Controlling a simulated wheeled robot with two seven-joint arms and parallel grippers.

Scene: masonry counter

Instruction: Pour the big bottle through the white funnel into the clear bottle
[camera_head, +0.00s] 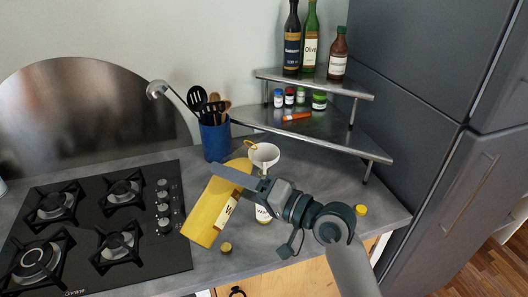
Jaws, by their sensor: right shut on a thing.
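The big bottle (212,207) is yellow with a pale label and lies steeply tilted in my right gripper (240,178). The gripper is shut on it, and its upper end is close to the funnel. The white funnel (264,153) stands just behind and right of the gripper, with its wide mouth up. The clear bottle (264,214) shows only in part below the funnel, with a label at its lower side; the gripper hides most of it. I cannot tell whether anything flows. My left gripper is not in view.
A black gas hob (95,215) lies to the left. A blue utensil holder (215,138) stands behind the bottle. A corner shelf (320,125) with bottles and jars is at the back right. Yellow caps (226,248) and (361,210) lie on the grey counter near its front edge.

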